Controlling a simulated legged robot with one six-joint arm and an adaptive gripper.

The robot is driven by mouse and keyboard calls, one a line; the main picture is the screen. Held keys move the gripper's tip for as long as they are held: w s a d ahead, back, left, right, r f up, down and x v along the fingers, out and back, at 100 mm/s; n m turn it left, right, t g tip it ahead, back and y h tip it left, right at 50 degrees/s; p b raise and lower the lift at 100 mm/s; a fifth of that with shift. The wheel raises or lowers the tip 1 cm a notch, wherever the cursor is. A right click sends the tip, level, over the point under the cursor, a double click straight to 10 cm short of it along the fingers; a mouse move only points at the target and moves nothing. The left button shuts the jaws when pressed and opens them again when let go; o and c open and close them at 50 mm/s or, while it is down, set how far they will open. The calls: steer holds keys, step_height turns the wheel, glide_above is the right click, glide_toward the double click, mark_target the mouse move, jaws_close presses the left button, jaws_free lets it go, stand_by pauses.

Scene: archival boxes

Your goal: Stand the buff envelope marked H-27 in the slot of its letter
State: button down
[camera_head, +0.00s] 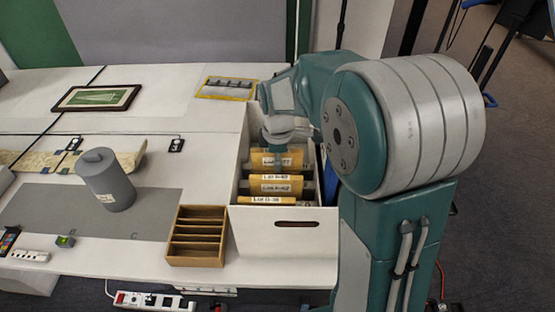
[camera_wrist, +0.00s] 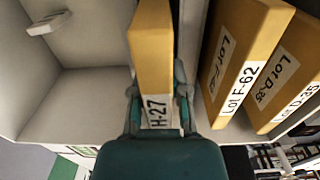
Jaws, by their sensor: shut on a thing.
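The buff envelope marked H-27 (camera_wrist: 152,45) is between the two fingers of my gripper (camera_wrist: 158,95) in the wrist view. My gripper is shut on it, with the label facing the gripper. In the head view my gripper (camera_head: 278,150) is over the back part of the white archival box (camera_head: 285,240), and the held envelope (camera_head: 262,160) shows below it, partly covered. The envelope marked F-62 (camera_wrist: 240,55) stands to its right in the wrist view, with the one marked D-35 (camera_wrist: 285,80) beyond it. The held envelope's lower edge is hidden.
An empty white-walled part of the box (camera_wrist: 75,100) lies left of the held envelope. On the table are a small wooden rack (camera_head: 198,212), a grey cylinder (camera_head: 107,182), a framed picture (camera_head: 97,97) and a yellow-edged picture (camera_head: 227,88).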

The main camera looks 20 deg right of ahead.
steer(key=shift+f, duration=0.9)
steer(key=c, duration=0.5)
jaws_free()
steer(key=shift+c, duration=0.2)
step_height(320, 180, up, 24)
stand_by(0.4)
steer(key=shift+f, duration=0.1)
